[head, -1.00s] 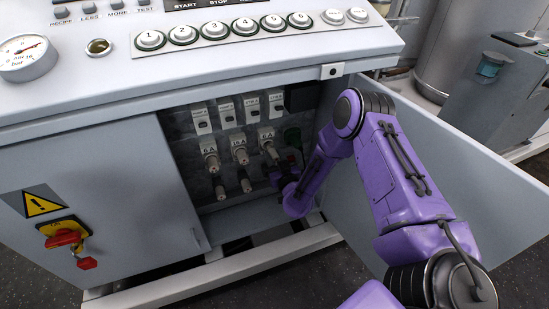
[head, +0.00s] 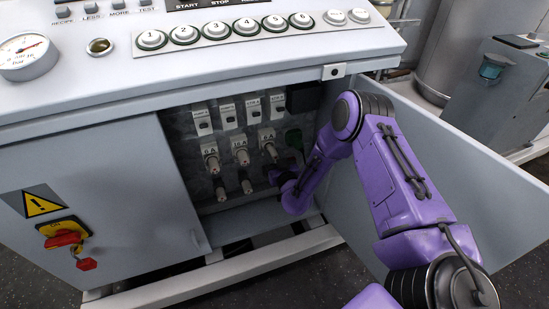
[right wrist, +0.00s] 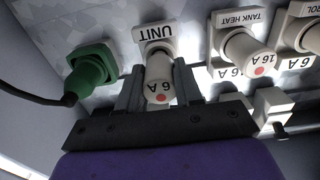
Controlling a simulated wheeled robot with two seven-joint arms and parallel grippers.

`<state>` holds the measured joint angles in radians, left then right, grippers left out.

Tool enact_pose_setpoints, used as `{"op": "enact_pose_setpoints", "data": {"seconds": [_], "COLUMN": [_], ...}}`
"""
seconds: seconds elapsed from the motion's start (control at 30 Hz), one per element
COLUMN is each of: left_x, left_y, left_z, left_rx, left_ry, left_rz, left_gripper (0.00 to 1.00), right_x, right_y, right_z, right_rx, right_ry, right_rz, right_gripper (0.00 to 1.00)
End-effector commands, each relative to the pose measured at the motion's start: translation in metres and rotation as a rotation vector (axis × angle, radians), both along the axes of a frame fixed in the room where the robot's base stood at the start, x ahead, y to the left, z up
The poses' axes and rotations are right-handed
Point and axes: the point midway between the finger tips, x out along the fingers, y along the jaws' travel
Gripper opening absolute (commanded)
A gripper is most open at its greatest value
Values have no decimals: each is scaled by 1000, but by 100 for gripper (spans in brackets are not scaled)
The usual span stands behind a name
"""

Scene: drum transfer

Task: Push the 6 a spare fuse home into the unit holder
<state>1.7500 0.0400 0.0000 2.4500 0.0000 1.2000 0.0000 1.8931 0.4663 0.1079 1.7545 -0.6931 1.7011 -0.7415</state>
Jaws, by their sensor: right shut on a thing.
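The unit holder (right wrist: 153,33) is a pale block marked UNIT, upside down in the right wrist view. The 6 A fuse (right wrist: 158,82), pale with a red dot on its end, stands in line with the holder's mouth. How deep it sits cannot be told. My right gripper (right wrist: 158,72) is shut on this fuse, one dark finger on each side. In the head view my right gripper (head: 277,174) is inside the cabinet, small and dark, below the rightmost holder (head: 267,136). My left gripper is not in view.
The tank heat holder (right wrist: 236,20) with a 16 A fuse (right wrist: 250,55) is close beside my gripper. A green plug (right wrist: 92,72) with a black cable is on the other side. The open cabinet door (head: 460,170) stands right of my arm.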

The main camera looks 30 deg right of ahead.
Motion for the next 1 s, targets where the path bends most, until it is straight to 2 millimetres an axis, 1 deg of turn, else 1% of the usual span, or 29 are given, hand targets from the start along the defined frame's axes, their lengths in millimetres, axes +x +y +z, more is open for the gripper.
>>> {"op": "enact_pose_setpoints", "data": {"seconds": [0.87,0.9,0.97,1.0], "left_x": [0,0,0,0], "left_y": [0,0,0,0], "left_z": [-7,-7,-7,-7], "left_rx": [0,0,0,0], "left_ry": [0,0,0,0], "left_rz": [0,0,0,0], "left_gripper": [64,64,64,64], "right_x": [17,18,18,18], "right_y": [-4,-4,-4,-4], "right_z": [0,0,0,0], "right_rx": [-1,-1,0,0], "right_ry": [-1,-1,-1,-1], "right_rz": [0,0,0,0], "right_gripper": [0,41,61,65]}}
